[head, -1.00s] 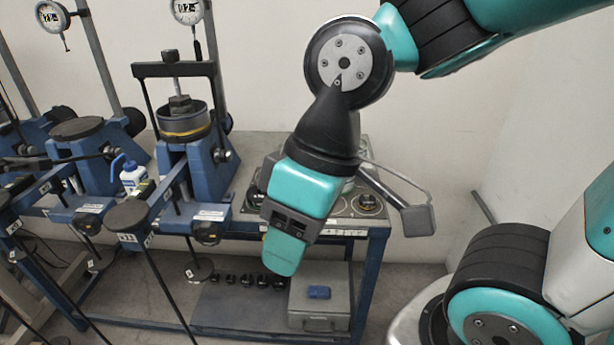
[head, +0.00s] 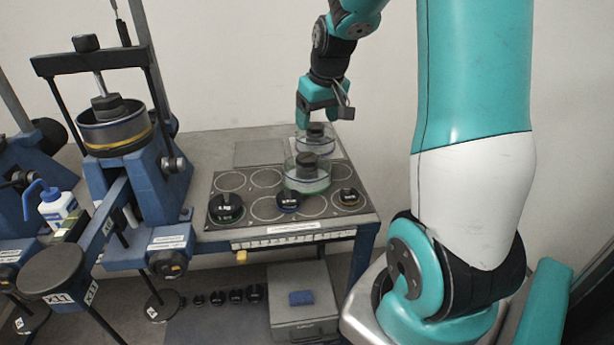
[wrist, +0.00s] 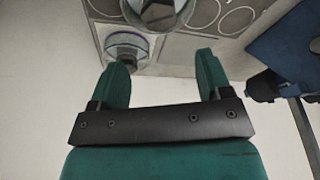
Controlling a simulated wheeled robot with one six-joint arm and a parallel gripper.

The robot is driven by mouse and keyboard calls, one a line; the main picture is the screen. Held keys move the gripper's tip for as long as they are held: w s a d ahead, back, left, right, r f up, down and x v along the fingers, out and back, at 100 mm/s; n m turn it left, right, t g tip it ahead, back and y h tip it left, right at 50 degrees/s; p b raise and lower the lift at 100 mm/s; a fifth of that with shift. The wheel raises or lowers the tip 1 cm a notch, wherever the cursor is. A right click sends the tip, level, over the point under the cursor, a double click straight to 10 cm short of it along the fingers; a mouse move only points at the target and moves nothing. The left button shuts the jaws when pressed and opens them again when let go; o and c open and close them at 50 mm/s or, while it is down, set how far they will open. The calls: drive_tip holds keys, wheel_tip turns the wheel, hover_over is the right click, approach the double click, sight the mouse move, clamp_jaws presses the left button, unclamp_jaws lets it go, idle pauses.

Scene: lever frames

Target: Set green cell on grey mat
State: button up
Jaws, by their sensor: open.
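The green cell (head: 307,176) is a clear round dish with a green lower ring and a dark block on top. My gripper (head: 304,121) is above the bench's back right, behind the green cell. In the wrist view my gripper (wrist: 162,62) is open and empty, its two teal fingers apart.
A second clear cell (head: 315,140) stands behind the green one, close below my gripper. A blue press (head: 127,165) stands left of the bench. The wall is close behind.

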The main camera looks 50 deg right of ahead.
sight(309, 158)
drive_tip(key=x, duration=0.7)
drive_tip(key=p+x, duration=0.1)
drive_tip(key=x, duration=0.3)
drive_tip(key=shift+s+d+f, duration=0.15)
drive_tip(key=shift+d+f, duration=0.05)
drive_tip(key=shift+d, duration=0.05)
drive_tip(key=shift+p+x, duration=0.65)
drive_tip(key=shift+x, duration=2.35)
drive_tip(key=shift+a, duration=0.1)
drive_tip(key=shift+c, duration=0.5)
drive_tip(key=shift+r, duration=0.1)
drive_tip(key=c, duration=1.1)
clamp_jaws()
drive_tip(key=shift+r, duration=0.15)
